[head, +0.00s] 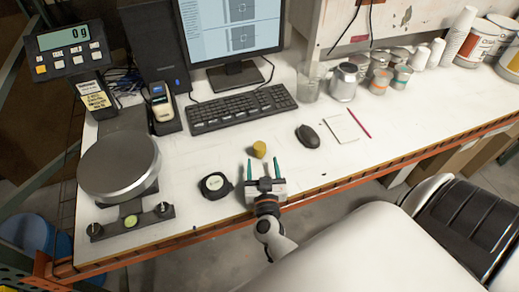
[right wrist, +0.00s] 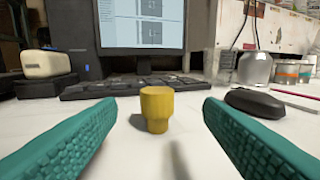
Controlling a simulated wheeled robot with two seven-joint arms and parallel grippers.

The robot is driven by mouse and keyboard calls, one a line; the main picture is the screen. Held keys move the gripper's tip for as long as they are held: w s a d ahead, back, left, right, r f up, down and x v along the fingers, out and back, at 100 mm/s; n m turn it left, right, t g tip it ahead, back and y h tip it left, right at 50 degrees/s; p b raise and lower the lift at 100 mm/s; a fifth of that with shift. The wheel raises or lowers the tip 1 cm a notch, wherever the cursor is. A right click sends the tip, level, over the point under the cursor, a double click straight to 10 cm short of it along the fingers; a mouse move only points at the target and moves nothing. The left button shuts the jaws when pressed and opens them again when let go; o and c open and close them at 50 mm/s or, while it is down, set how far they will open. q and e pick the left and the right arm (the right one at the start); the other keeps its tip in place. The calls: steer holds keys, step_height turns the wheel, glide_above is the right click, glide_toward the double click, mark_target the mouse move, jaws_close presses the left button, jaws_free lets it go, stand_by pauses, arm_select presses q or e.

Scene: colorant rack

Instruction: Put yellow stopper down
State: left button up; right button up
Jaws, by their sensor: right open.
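The yellow stopper (head: 259,149) stands on the white table in front of the keyboard. In the right wrist view the stopper (right wrist: 157,108) is upright, wide end up, between and beyond the two green fingers. My right gripper (head: 264,168) is open and empty, low over the table near its front edge, with a finger on either side of the space before the stopper. Neither finger touches the stopper. My left gripper is not in view.
A black tape measure (head: 215,185) lies left of my right gripper. A black mouse (head: 308,136) is to its right, with a notepad (head: 346,127) and a red pencil (head: 360,124). The keyboard (head: 241,108) is behind. A round scale (head: 118,165) stands at the left.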

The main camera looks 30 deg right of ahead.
mark_target(259, 142)
steer(key=b+x, duration=0.1)
steer(key=x, duration=0.3)
steer(key=shift+w+d+f, duration=0.1)
steer(key=shift+w, duration=0.15)
steer(key=b+x, duration=0.1)
steer(key=x, duration=0.3)
steer(key=shift+w+b, duration=0.2)
steer(key=shift+b, duration=0.15)
steer(key=shift+w+d, duration=0.15)
steer(key=shift+w, duration=0.25)
steer(key=shift+s, duration=0.1)
steer(key=shift+c, duration=0.2)
steer(key=shift+c, duration=1.4)
steer(key=c, duration=0.8)
